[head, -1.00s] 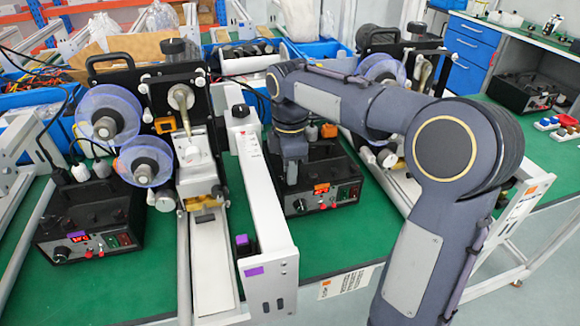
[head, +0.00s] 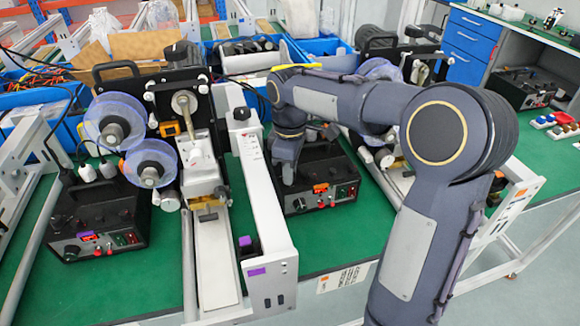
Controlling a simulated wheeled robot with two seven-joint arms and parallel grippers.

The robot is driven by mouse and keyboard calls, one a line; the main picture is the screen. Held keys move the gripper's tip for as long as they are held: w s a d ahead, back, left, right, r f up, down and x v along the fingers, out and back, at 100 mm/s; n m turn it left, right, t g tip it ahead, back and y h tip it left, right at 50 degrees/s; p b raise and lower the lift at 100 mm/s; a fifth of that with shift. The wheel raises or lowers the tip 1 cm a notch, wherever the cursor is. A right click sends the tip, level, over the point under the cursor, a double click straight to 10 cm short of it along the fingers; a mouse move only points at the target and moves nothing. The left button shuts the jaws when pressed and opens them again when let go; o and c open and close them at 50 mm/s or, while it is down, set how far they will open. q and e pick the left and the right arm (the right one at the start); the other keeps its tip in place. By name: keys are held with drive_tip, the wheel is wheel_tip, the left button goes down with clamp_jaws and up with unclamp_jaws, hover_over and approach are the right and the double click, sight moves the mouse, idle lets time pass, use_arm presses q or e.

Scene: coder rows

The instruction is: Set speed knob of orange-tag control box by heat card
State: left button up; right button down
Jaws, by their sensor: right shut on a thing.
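The control box with an orange tag (head: 320,188) is a black box (head: 342,172) on the green table, right of the white rail. Its front panel has a dark round knob (head: 298,205) at the left and a lit red-green switch at the right. My right gripper (head: 289,183) points down at the left front of this box, shut; its fingertips are small and partly hidden, so the contact is unclear. A white printed card (head: 347,279) with an orange mark is on the table's front edge; its text is too small to read. My left gripper is not in view.
A machine with clear blue reels (head: 115,122) and a long white rail (head: 262,205) stand between the boxes. Green table (head: 365,235) is bare in front of the right box.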

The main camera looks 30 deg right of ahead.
idle(0.3)
drive_tip(key=c, duration=1.2)
unclamp_jaws()
wheel_tip(320, 180, up, 8)
drive_tip(key=shift+f+p, duration=0.1)
drive_tip(key=shift+p, duration=0.4)
